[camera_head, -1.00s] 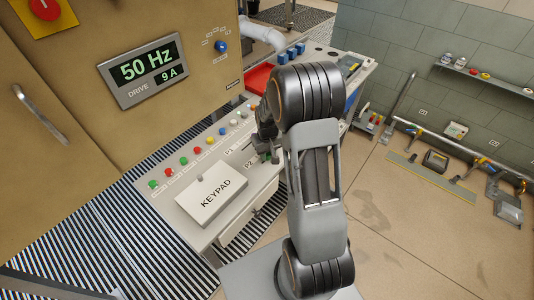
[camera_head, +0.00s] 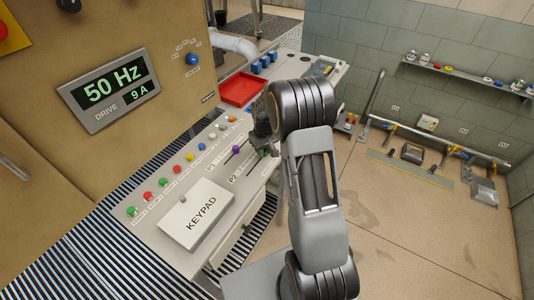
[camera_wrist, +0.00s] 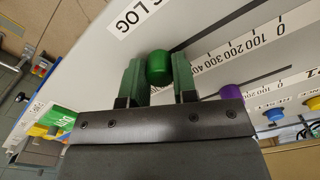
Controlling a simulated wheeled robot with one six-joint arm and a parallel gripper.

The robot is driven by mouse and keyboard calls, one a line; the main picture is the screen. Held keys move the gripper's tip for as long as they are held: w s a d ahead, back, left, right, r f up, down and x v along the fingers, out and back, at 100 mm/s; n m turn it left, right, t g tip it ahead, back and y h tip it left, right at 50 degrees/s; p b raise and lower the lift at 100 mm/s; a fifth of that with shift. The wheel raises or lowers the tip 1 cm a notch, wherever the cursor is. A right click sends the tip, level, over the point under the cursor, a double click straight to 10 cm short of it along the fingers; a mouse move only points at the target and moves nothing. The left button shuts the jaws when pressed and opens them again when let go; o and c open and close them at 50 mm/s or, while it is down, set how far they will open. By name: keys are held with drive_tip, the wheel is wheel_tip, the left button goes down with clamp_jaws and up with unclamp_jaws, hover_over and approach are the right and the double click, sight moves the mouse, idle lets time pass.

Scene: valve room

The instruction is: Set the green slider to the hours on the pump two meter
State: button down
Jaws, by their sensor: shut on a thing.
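The green slider (camera_wrist: 159,68) is a rounded green knob on the panel, seen in the wrist view. My gripper (camera_wrist: 158,75) is shut on it, one finger on each side. The knob stands beyond the 400 mark of the printed scale (camera_wrist: 220,50); its exact reading is hidden by my fingers. In the head view my gripper (camera_head: 264,148) is low over the panel, up the slot from the P2 label (camera_head: 233,178). A purple slider knob (camera_head: 236,149) is on the P1 slot beside it; it also shows in the wrist view (camera_wrist: 232,92). No pump two hours meter is legible.
A white KEYPAD box (camera_head: 197,213) and a row of coloured buttons (camera_head: 163,182) are on the panel. The cabinet's drive display (camera_head: 110,92) reads 50 Hz and 9 A. A red tray (camera_head: 241,89) lies behind my gripper. The floor at right is open.

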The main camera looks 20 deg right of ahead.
drive_tip(key=shift+a, duration=0.1)
drive_tip(key=c, duration=0.9)
unclamp_jaws()
drive_tip(key=shift+r, duration=0.15)
wheel_tip(320, 180, up, 14)
drive_tip(key=shift+f+b, duration=0.2)
drive_tip(key=shift+b, duration=0.75)
